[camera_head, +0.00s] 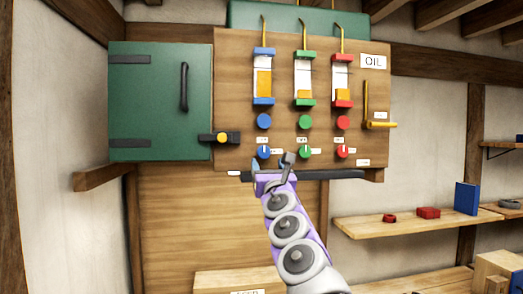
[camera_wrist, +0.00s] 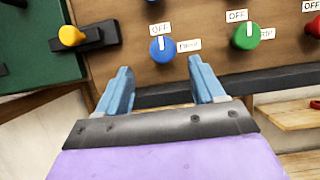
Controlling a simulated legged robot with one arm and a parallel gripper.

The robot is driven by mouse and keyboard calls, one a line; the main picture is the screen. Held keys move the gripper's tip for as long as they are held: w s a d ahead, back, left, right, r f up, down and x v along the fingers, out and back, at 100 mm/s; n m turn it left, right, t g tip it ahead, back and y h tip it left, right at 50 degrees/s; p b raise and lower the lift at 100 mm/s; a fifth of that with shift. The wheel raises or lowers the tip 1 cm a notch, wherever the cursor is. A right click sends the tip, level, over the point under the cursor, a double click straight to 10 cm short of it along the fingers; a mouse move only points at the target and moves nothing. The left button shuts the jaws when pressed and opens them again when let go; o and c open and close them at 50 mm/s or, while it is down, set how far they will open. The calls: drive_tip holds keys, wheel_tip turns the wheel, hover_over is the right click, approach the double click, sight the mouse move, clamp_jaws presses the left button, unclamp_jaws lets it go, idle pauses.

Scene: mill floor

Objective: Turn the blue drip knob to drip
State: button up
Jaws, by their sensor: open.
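The blue drip knob (camera_wrist: 162,49) is on the wooden panel, in the lower knob row under the blue oil gauge. Its white pointer mark points up at an OFF label (camera_wrist: 160,29), and a DRIP label (camera_wrist: 189,46) sits to its right. It also shows in the head view (camera_head: 264,152). My gripper (camera_wrist: 160,68) is open and empty. Its two blue fingers reach toward the panel, one on each side below the knob, with no visible contact. In the head view my gripper (camera_head: 272,163) is just below the knob row.
A green knob (camera_wrist: 246,36) and a red knob (camera_head: 342,151) stand to the right in the same row. A yellow-knobbed black latch (camera_head: 220,138) is left, by the green door (camera_head: 150,100). A dark ledge (camera_head: 325,174) runs below the knobs. A yellow lever (camera_head: 378,122) is at right.

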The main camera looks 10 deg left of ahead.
sight(264, 153)
drive_tip(key=p+x, duration=0.3)
drive_tip(key=p, duration=0.1)
drive_tip(key=shift+a+r, duration=0.1)
drive_tip(key=shift+a, duration=0.1)
drive_tip(key=shift+w+d+p, duration=0.25)
drive_tip(key=shift+w+p, duration=0.2)
drive_tip(key=shift+w, duration=0.25)
drive_tip(key=shift+w+a+r+p, duration=0.1)
drive_tip(key=shift+w+r+p, duration=0.45)
drive_tip(key=shift+p, duration=0.1)
drive_tip(key=shift+w+a+p, duration=0.5)
drive_tip(key=shift+w, duration=0.25)
drive_tip(key=shift+d, duration=0.2)
drive_tip(key=shift+c, duration=0.3)
